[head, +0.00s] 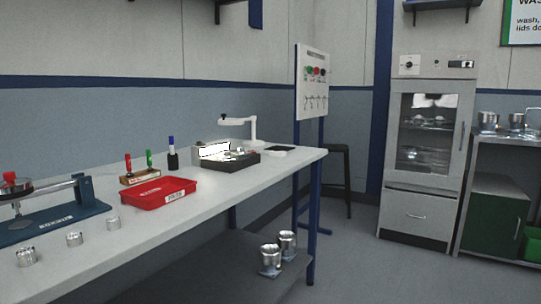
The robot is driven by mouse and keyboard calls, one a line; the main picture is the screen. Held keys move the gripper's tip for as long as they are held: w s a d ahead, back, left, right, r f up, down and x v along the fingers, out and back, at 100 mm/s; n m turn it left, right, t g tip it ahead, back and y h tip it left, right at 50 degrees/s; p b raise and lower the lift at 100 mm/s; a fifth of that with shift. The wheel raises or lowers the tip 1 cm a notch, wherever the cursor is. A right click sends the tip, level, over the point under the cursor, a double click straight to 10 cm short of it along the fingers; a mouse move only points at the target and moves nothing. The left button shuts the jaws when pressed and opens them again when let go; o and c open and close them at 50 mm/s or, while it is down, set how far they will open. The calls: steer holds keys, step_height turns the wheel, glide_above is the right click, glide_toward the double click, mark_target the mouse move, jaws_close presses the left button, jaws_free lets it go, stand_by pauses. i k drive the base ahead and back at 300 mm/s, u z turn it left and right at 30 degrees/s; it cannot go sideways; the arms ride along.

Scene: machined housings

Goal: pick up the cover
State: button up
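I cannot tell for certain which thing is the cover. Small silvery machined parts stand along the front of the bench: a near one (26,257), a middle one (74,239) and a far one (113,223). More shiny parts (238,154) lie in a dark tray (248,165) farther back on the bench, too small to make out. Two shiny metal housings, a left one (271,260) and a right one (287,244), stand on the shelf under the bench. My gripper is not in view.
The long grey bench (222,191) also holds a blue-based fixture (55,222), a red labelled tray (160,193), markers (149,159) and a white lamp (252,130). A glass-door cabinet (427,150) and steel cart (490,185) stand right. The floor (375,265) between is clear.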

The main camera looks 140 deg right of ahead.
mark_target(241, 152)
steer(key=z, duration=4.75)
steer(key=i, duration=0.5)
steer(key=z, duration=0.5)
steer(key=k, duration=0.6)
steer(key=z, duration=0.9)
steer(key=i, duration=1.5)
steer(key=u, duration=0.6)
